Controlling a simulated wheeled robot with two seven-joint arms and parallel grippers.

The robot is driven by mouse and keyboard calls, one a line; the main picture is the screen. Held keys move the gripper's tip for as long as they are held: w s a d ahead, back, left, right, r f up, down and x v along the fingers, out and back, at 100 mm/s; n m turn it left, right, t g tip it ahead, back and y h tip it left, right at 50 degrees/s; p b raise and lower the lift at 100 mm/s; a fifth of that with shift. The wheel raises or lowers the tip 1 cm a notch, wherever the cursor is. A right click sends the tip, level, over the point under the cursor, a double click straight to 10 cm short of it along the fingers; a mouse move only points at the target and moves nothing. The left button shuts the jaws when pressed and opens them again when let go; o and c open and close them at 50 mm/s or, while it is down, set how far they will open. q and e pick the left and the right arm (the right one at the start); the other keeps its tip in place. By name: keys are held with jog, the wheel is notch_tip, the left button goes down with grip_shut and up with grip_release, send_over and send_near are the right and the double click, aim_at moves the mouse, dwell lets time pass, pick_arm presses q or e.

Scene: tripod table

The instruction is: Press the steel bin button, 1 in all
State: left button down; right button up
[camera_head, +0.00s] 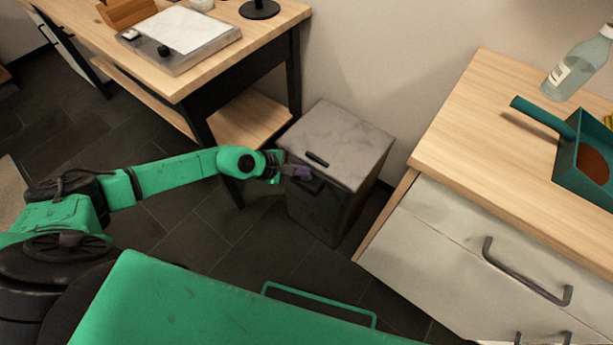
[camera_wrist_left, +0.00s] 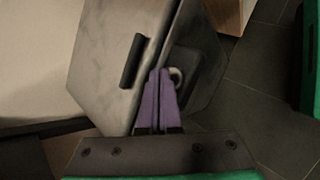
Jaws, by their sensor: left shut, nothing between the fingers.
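The steel bin (camera_head: 340,148) stands on the dark floor between the desk and the drawer cabinet, with its grey lid down. A dark bar handle (camera_head: 317,159) lies on the lid near its front edge. In the left wrist view the bin's lid (camera_wrist_left: 112,75) and a round pale button (camera_wrist_left: 177,77) on a dark plate on its front show. My left gripper (camera_head: 303,173) is at the bin's front, just below the lid edge. Its purple fingers (camera_wrist_left: 160,75) are shut and empty, and their tips are beside the button, partly covering it. I cannot tell whether they touch it. My right gripper is not in view.
The wooden desk (camera_head: 265,30) with a low shelf (camera_head: 245,122) stands left of the bin. The cabinet (camera_head: 490,125) on the right bears a teal dustpan (camera_head: 568,165) and a glass bottle (camera_head: 575,68). Dark floor (camera_head: 225,230) is clear in front of the bin.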

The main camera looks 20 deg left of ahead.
pick_arm(q)
jog(key=shift+f+b, duration=0.5)
dwell(0.7)
dwell(0.3)
jog(key=shift+r+p, duration=0.8)
jog(key=shift+r, duration=0.15)
notch_tip(320, 180, up, 5)
jog(key=p, duration=0.4)
jog(key=shift+r+p, duration=0.1)
jog(key=shift+p, duration=0.2)
